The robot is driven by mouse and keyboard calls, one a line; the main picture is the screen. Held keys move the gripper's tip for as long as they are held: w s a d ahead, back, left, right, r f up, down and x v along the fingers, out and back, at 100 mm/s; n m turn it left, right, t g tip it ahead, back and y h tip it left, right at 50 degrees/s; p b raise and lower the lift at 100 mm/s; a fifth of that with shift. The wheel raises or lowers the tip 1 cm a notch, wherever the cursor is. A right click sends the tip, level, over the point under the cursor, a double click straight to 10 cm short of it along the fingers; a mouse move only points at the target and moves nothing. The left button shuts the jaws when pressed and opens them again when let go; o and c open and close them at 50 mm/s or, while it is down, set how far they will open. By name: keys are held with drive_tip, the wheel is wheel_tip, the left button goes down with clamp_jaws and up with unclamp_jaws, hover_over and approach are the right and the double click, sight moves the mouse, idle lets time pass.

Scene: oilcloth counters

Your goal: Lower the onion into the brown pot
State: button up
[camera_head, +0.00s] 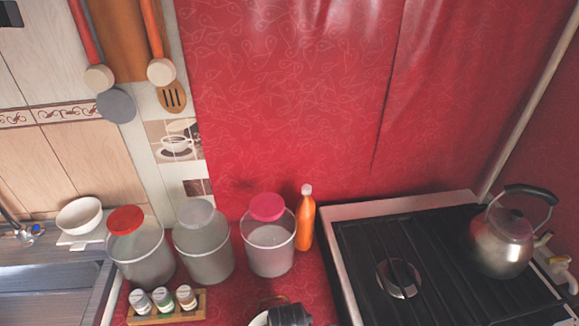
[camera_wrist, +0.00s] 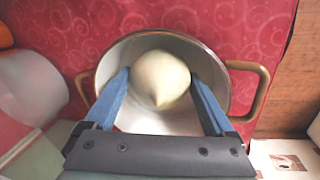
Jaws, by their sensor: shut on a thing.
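A pale, cream-coloured onion (camera_wrist: 160,78) sits between the two blue fingers of my gripper (camera_wrist: 159,84) in the wrist view. My gripper is shut on it. The pot (camera_wrist: 150,122) is below, with a whitish inside and brown handles on both sides. The onion is seen within the outline of the pot's mouth; how deep it is, or whether it touches the pot, I cannot tell. In the head view, the dark top of my gripper shows at the bottom edge, beside part of the pot's pale rim (camera_head: 258,319). The onion is hidden there.
Several lidded canisters (camera_head: 203,250) and an orange bottle (camera_head: 305,220) stand behind the pot. A spice rack (camera_head: 168,312) with small jars is to the left. The stove (camera_head: 360,240) with a kettle (camera_head: 502,240) is to the right. Red cloth around the pot is partly clear.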

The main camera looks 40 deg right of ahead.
drive_tip(key=shift+f+b, duration=0.6)
drive_tip(key=shift+f, duration=0.25)
idle(0.5)
drive_tip(key=o, duration=1.2)
